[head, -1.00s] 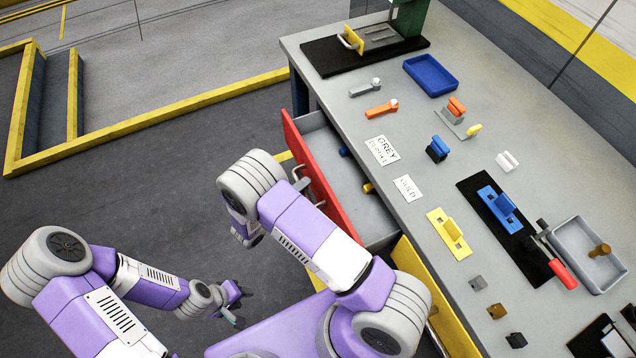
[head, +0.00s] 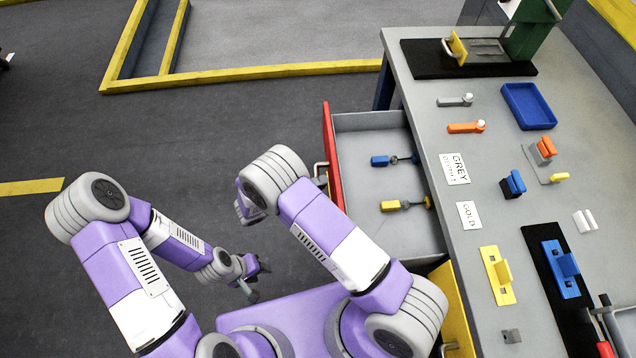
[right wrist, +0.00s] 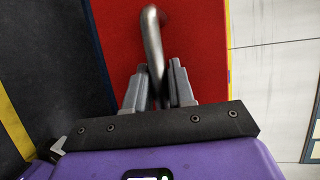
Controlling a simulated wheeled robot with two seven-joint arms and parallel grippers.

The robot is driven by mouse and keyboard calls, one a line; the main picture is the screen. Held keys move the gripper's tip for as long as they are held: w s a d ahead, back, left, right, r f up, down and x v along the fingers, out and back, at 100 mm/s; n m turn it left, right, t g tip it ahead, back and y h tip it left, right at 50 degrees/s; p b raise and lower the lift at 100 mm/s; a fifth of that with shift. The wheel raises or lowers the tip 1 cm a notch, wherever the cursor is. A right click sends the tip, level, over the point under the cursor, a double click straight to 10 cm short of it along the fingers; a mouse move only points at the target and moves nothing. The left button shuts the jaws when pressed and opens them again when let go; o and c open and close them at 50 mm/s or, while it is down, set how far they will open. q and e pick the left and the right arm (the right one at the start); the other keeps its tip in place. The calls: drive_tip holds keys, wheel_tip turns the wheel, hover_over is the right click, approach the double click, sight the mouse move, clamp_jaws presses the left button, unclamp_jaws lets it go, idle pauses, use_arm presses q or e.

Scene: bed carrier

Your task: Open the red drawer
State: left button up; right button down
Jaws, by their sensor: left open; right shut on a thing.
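The red drawer (head: 331,150) stands pulled out of the workbench, with its grey inside showing. A tool with a blue handle (head: 379,161) and one with a yellow handle (head: 390,206) lie in it. In the right wrist view the red front (right wrist: 200,45) carries a curved metal handle (right wrist: 152,40). My right gripper (right wrist: 160,88) is shut on this handle, one finger on each side. In the head view my own arm hides the right fingers, and part of the handle (head: 320,172) shows. My left gripper (head: 256,280) is open and empty above the floor, away from the drawer.
The workbench (head: 430,115) carries a blue tray (head: 528,105), labels and several small parts. A yellow drawer front (head: 455,310) sticks out just below the red drawer in the picture. The floor left of the drawer is clear up to a yellow kerb (head: 250,72).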

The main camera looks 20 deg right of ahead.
drive_tip(key=c, duration=1.1)
unclamp_jaws()
drive_tip(key=shift+o, duration=0.2)
drive_tip(key=v, duration=0.7)
drive_tip(key=shift+a+p, duration=0.3)
drive_tip(key=shift+p, duration=0.15)
drive_tip(key=shift+r, duration=0.1)
drive_tip(key=shift+s, duration=0.1)
